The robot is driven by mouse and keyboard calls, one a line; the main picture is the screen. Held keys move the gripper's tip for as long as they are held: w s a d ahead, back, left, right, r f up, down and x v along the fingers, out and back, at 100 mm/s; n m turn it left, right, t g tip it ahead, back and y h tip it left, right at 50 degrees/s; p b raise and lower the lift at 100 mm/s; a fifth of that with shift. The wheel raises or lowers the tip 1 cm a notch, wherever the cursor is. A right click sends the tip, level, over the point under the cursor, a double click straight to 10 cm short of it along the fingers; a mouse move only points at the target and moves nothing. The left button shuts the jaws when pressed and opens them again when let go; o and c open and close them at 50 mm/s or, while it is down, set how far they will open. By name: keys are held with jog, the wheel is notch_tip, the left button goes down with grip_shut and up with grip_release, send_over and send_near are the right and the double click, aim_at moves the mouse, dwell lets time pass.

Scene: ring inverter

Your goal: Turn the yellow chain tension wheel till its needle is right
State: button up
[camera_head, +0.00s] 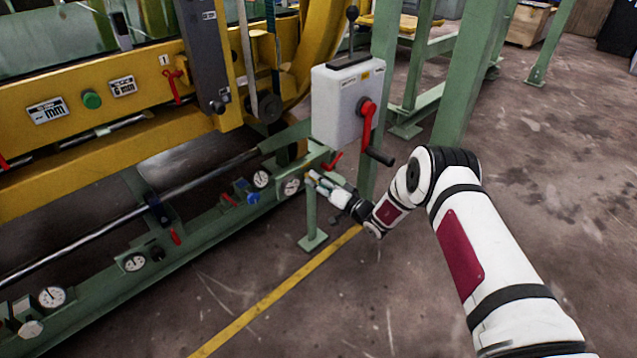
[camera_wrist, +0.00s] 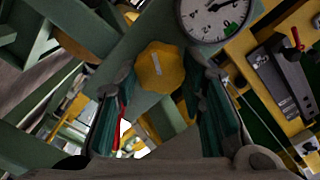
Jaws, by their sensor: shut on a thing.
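The yellow wheel (camera_wrist: 160,67) is a lobed knob with a pale mark across its face, in the upper middle of the wrist view. My gripper (camera_wrist: 160,73) has one finger on each side of it and is shut on it. A round white gauge (camera_wrist: 213,15) with a dark needle sits just up and right of the wheel, cut by the top edge. Its reading is too small to tell. In the head view my gripper (camera_head: 318,180) is at the green rail, beside a white gauge (camera_head: 291,187); the wheel is mostly hidden there.
A grey box (camera_head: 340,105) with a red crank (camera_head: 367,120) stands on the frame above my gripper. A green post (camera_head: 311,215) stands below it. Other gauges (camera_head: 52,296) line the green rail to the left. Open floor (camera_head: 560,180) lies to the right.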

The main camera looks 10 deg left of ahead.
jog(key=m, duration=0.7)
jog(key=m+p, duration=0.1)
jog(key=m, duration=0.7)
jog(key=shift+f+m, duration=0.2)
jog(key=shift+m, duration=0.1)
jog(key=m, duration=2.3)
jog(key=shift+s+a+m+p, duration=0.1)
jog(key=shift+s+m+p, duration=0.1)
jog(key=shift+m+p, duration=0.2)
jog(key=o, duration=1.1)
